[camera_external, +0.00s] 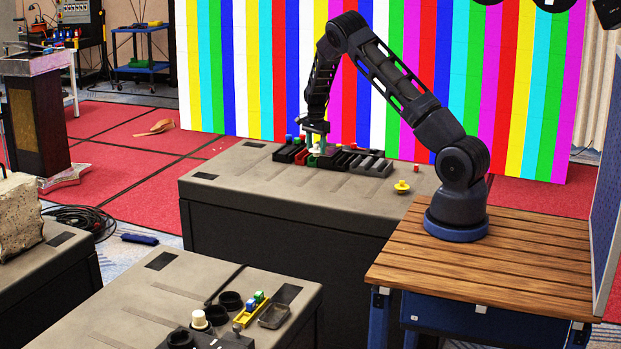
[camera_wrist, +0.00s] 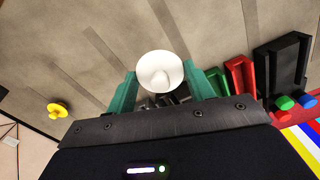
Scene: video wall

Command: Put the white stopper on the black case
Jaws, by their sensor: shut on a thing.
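The white stopper (camera_wrist: 160,72) is a round disc with a knob. It sits between the two green fingertips of my gripper (camera_wrist: 164,86) in the wrist view, and the gripper is shut on it. In the external view my gripper (camera_external: 316,132) points down over the far black case (camera_external: 290,235), close above its grey top among small bins. The stopper (camera_external: 314,149) shows there only as a small white patch. I cannot tell whether it touches the case top. Other black cases with grey tops stand nearer and at left, so which one is named is unclear.
A green bin (camera_wrist: 219,80), a red bin (camera_wrist: 242,76) and a black bin (camera_wrist: 283,66) stand close right of my gripper. A yellow stopper (camera_external: 402,187) sits near the case's right edge. The case top's front left is clear. A striped video wall (camera_external: 250,70) stands behind.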

